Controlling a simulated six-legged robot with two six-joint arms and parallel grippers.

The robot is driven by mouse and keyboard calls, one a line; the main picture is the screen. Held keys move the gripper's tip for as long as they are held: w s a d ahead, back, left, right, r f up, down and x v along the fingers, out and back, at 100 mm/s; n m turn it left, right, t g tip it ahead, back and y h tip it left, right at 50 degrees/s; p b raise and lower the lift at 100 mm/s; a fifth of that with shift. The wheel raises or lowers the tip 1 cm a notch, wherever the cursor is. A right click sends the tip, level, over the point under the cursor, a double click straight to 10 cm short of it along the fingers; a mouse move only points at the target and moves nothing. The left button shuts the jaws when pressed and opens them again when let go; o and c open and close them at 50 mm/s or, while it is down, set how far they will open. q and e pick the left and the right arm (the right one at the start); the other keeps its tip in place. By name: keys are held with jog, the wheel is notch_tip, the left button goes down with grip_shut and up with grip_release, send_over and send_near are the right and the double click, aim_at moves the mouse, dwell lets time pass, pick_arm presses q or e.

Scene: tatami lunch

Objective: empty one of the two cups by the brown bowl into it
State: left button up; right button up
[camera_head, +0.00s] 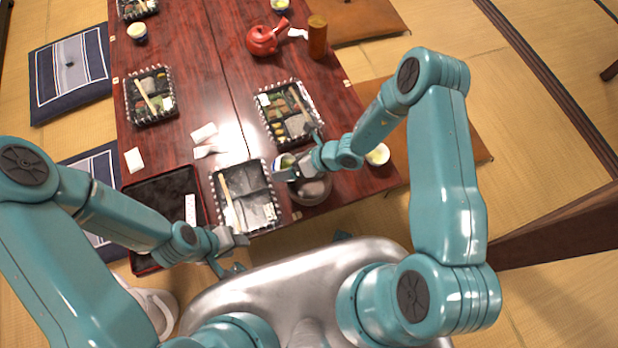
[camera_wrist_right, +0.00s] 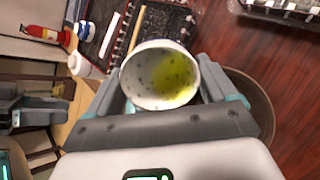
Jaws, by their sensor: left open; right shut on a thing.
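My right gripper (camera_head: 292,168) is shut on a small pale cup (camera_head: 284,161) at the table's near edge. In the right wrist view the cup (camera_wrist_right: 145,90) sits between the fingers (camera_wrist_right: 160,95), its mouth towards the camera, with green liquid inside. The brown bowl (camera_head: 318,193) is just below and beside the held cup, partly hidden by the gripper. Its rim also shows behind the right finger in the wrist view (camera_wrist_right: 262,105). The other cup (camera_head: 378,154), with greenish contents, stands to the right of the bowl. My left gripper (camera_head: 232,252) is open and empty, near the table's front edge.
A black lunch tray (camera_head: 246,164) lies left of the bowl, and another (camera_head: 262,128) with food lies behind it. A dark red-edged tray (camera_head: 150,196) is at the front left. The table's middle is fairly clear.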

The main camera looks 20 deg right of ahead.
jog(key=shift+s+d+f+y+b, duration=0.1)
jog(key=shift+d+f+y+b, duration=0.1)
jog(key=shift+f+y+b, duration=0.45)
jog(key=shift+d+r+t, duration=0.1)
jog(key=shift+r+t, duration=0.15)
jog(key=shift+t, duration=0.15)
jog(key=shift+r, duration=0.25)
jog(key=shift+y+b, duration=0.25)
jog(key=shift+b, duration=0.05)
jog(key=shift+s+d+y+b, duration=0.1)
jog(key=shift+d+y+b, duration=0.05)
jog(key=shift+y+b, duration=0.2)
